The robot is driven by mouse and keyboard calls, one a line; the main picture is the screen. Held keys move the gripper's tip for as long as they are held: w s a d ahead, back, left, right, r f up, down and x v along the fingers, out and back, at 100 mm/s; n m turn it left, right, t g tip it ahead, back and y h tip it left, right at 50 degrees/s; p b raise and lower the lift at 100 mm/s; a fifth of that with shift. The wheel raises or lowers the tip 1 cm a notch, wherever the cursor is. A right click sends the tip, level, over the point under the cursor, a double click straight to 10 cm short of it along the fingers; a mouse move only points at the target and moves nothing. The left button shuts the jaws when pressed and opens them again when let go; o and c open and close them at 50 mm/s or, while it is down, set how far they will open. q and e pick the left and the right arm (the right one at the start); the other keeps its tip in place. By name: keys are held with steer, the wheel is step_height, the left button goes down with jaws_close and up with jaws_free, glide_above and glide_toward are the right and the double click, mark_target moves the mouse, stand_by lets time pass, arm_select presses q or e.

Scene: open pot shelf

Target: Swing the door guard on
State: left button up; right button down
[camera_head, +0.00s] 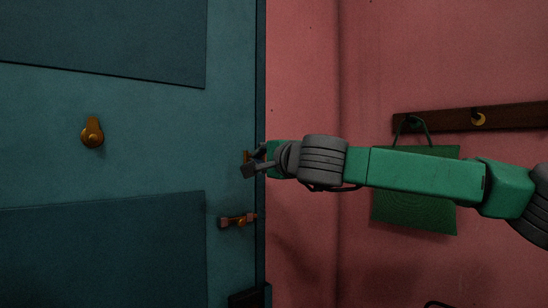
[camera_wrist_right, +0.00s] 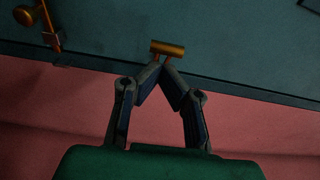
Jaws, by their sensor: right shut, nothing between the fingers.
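The teal door (camera_head: 150,160) fills the left of the head view, its edge beside the pink wall. A small brass piece, which looks like the door guard (camera_head: 247,156), sits near that edge, partly hidden by my right gripper (camera_head: 249,168). In the right wrist view the short brass bar (camera_wrist_right: 167,47) lies just beyond the tips of my right gripper (camera_wrist_right: 163,62). The fingers are together with nothing between them. The tips are touching or very near the bar; I cannot tell which. My left gripper is not in view.
A brass door handle (camera_head: 238,220) is below my gripper; a round brass fitting (camera_head: 92,132) is on the door at left. A green bag (camera_head: 415,220) hangs from a wooden hook rail (camera_head: 448,120) behind my right arm. The pink wall (camera_head: 300,80) above the arm is bare.

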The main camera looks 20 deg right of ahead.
steer(key=shift+a, duration=0.15)
stand_by(0.3)
steer(key=w+a+m+h, duration=0.2)
steer(key=h, duration=0.1)
steer(key=w+a+m+h+p, duration=0.1)
steer(key=a+m+h, duration=0.1)
steer(key=h, duration=0.1)
steer(key=shift+w+a+f, duration=0.1)
steer(key=shift+w+a, duration=0.1)
steer(key=shift+w, duration=0.2)
